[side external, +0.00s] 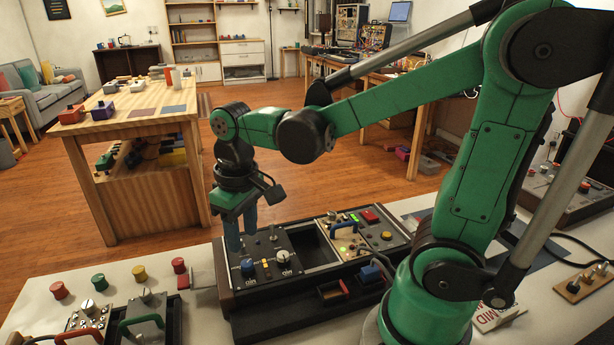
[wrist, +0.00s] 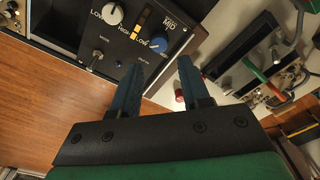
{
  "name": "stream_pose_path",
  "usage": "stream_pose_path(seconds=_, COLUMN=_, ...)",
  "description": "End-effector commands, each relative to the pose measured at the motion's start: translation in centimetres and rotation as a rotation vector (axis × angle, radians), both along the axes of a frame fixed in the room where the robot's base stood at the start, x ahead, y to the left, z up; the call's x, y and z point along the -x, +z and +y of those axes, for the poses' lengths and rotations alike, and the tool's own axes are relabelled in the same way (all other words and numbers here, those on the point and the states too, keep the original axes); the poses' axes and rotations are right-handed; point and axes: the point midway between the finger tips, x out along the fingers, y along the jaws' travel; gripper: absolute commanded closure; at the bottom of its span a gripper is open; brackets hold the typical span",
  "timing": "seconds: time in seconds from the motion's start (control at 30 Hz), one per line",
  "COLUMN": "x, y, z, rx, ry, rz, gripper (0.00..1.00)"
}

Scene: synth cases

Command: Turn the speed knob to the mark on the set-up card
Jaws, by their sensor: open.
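A dark control panel (side external: 262,272) is set in the left end of a long black case. In the wrist view it carries a pale round knob (wrist: 112,13) between the words LOW and HIGH, and a blue knob (wrist: 158,45) nearer my fingers. I cannot read which one is marked speed. The blue knob also shows in the side view (side external: 247,265). A white card with red letters MID (side external: 496,318) lies by my base, partly hidden. My gripper (side external: 242,240) is open and empty above the panel's left part; its blue fingers (wrist: 161,66) are apart, near the blue knob.
The panel also has an orange-and-white slider (wrist: 140,22) and a toggle switch (wrist: 97,57). To the right in the case are an empty dark bay, a blue handle (side external: 344,227) and a red button (side external: 370,215). Several coloured knobs stand at the bench's left.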

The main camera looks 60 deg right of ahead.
Motion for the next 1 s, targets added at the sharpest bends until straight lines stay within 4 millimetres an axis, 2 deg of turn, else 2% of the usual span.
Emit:
stream_pose_path(seconds=0.23, x=-0.1, y=-1.2, z=-0.1, rx=-0.001, ry=0.0, rz=0.046, gripper=0.59)
stream_pose_path(seconds=0.6, x=-0.1, y=-5.1, z=-0.1, rx=-0.001, ry=0.0, rz=0.043, gripper=0.59)
stream_pose_path(seconds=1.0, x=0.0, y=-5.9, z=-0.1, rx=-0.001, ry=0.0, rz=0.043, gripper=0.59)
